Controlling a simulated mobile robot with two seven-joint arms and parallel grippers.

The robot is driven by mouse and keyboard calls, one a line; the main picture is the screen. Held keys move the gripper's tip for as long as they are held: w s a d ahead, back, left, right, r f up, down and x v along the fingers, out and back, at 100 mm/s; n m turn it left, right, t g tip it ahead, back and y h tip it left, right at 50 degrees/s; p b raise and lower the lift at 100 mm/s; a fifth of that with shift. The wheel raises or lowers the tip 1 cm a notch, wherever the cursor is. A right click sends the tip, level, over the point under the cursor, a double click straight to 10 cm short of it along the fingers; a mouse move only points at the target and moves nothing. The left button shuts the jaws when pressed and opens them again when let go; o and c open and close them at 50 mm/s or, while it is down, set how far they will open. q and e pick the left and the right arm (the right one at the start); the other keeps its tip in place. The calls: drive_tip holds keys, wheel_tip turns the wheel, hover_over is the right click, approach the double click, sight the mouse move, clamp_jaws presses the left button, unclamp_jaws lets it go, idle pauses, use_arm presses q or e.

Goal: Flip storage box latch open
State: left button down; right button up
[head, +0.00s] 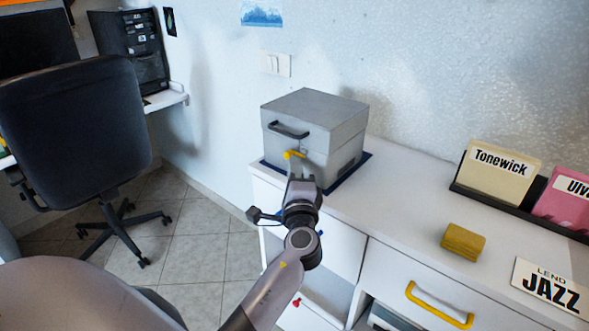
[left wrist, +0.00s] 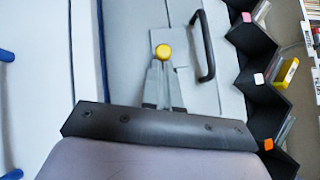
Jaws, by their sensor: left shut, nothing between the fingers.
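The grey storage box (head: 333,112) stands closed on the white cabinet top, with a dark handle (head: 289,130) on its front. Its yellow latch (head: 292,154) sits on the front below the handle. My left gripper (head: 295,167) is shut and empty, right at the latch. In the left wrist view the latch's round yellow end (left wrist: 163,51) shows just beyond the shut fingertips (left wrist: 162,66), against the grey front. I cannot tell whether they touch. The handle (left wrist: 206,46) lies to the right there. My fingers and wrist hide part of the box's lower front. My right gripper is not in view.
A dark blue mat (head: 350,174) lies under the box. On the white top (head: 392,180) to the right are a yellow block (head: 463,242), a JAZZ sign (head: 551,291) and a dark holder with cards (head: 500,204). An office chair (head: 75,125) stands left.

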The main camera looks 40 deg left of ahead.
use_arm(q)
drive_tip(key=shift+a, duration=0.1)
drive_tip(key=a, duration=0.2)
drive_tip(key=shift+w+a, duration=0.1)
drive_tip(key=shift+a, duration=0.2)
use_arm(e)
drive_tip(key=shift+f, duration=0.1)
